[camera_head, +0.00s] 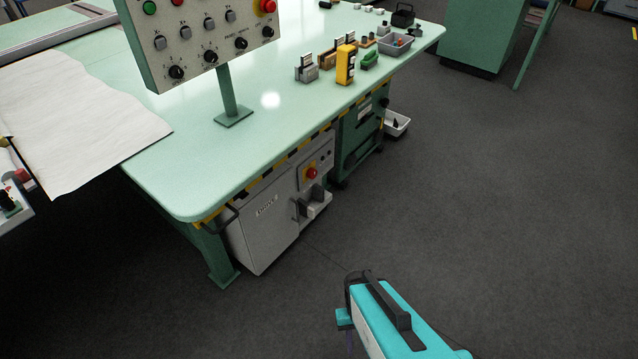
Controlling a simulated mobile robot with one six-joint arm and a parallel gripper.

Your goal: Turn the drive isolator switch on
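The light grey drive cabinet (262,225), lettered "DRIVE", stands under the front of the green table. A grey bracket-like part (313,204) with dark pieces sits just below the panel. I make out no gripper fingers in this view, and nothing touches the red knob.
The green table (240,165) overhangs the cabinet, with a striped edge and a dark handle (222,218). A teal body with a black bar (388,308) fills the bottom centre; I cannot tell whether it is mine. The dark floor (500,200) at right is clear.

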